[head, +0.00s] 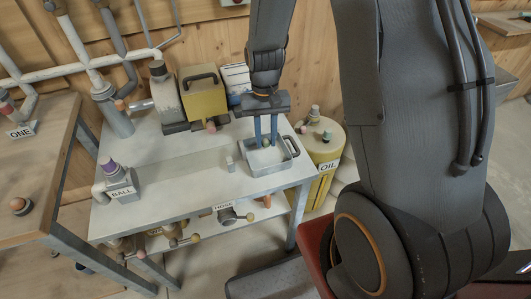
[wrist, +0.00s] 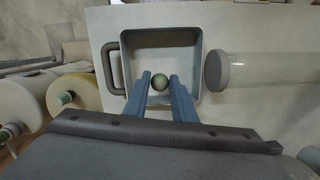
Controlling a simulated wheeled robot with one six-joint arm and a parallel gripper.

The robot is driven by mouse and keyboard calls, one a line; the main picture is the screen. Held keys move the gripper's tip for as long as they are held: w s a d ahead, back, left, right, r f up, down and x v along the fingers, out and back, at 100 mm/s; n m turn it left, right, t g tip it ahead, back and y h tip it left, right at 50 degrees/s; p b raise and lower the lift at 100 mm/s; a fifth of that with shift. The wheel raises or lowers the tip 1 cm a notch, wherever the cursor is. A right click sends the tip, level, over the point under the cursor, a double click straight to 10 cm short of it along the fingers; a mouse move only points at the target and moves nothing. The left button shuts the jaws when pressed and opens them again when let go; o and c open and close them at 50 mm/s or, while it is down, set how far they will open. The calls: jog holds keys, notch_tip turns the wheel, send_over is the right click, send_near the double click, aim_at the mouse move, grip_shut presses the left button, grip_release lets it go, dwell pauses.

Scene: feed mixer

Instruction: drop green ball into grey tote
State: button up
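The grey tote (head: 291,150), a shallow open box with a dark handle, sits at the right end of the white table; it also shows in the wrist view (wrist: 197,40). The fingers point down over the tote opening, and the ball shows against the tote floor. Its exact height above the floor is hard to tell.
A clear tube with a grey end cap (wrist: 217,70) lies beside the tote on the table (head: 150,205). A yellow box (head: 203,95) stands behind. A yellow OIL drum (head: 322,165) stands right of the table. A BALL-labelled fitting (head: 115,180) is at the left.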

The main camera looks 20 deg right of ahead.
jog(key=o, duration=0.4)
jog(key=shift+r, duration=0.1)
jog(key=r, duration=0.5)
jog(key=w+r+b, duration=0.1)
jog(key=r, duration=0.1)
jog(key=shift+r, duration=0.3)
jog(key=shift+s, duration=0.15)
jog(key=s+r, duration=0.1)
jog(key=s, duration=0.3)
jog(key=s+r+n+t, duration=0.1)
jog(key=s, duration=0.3)
jog(key=s+r+n+t, duration=0.1)
jog(key=s+r, duration=0.1)
jog(key=s, duration=0.2)
